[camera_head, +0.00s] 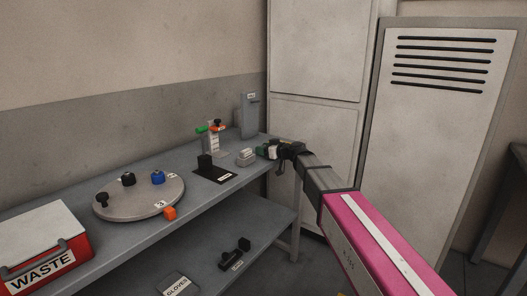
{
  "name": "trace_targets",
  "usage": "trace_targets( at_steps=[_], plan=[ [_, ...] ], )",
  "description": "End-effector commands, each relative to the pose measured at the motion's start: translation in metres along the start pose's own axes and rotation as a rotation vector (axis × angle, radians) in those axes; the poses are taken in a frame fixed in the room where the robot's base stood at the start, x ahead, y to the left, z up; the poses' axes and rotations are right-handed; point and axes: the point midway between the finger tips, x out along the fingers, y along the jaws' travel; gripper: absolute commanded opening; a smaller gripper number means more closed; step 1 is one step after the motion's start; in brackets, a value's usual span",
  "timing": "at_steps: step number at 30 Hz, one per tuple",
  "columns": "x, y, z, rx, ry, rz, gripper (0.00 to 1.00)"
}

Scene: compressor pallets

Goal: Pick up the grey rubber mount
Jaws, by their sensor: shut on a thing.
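My gripper (266,151) is at the far right end of the workbench, over its back corner. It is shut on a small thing. A pale grey piece (272,152) shows at its dark jaws and appears to be the grey rubber mount; it is small and mostly hidden, so its shape is unclear. I cannot tell whether it clears the bench top. Just left of the gripper, a light grey ribbed block (246,157) sits on the bench, apart from the jaws.
A round turntable (140,208) carries black and blue parts, with an orange part (169,213) at its front edge. A black mat (225,179) holds a black block. A red WASTE bin (78,251) stands left. Behind are a coloured stand (212,137) and grey holder (249,118); cabinets stand right.

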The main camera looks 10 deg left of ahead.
Motion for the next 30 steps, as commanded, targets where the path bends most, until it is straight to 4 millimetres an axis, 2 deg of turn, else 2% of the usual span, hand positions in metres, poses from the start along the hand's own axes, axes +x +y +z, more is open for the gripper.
trace_targets(
  at_steps=[7,21,30],
  plan=[
    [-0.004,0.000,-0.017,-0.001,0.002,0.000,0.20],
    [-0.115,-0.002,0.003,0.000,0.000,0.003,0.20],
    [-0.166,-0.001,0.011,0.001,0.001,0.002,0.20]
  ],
)
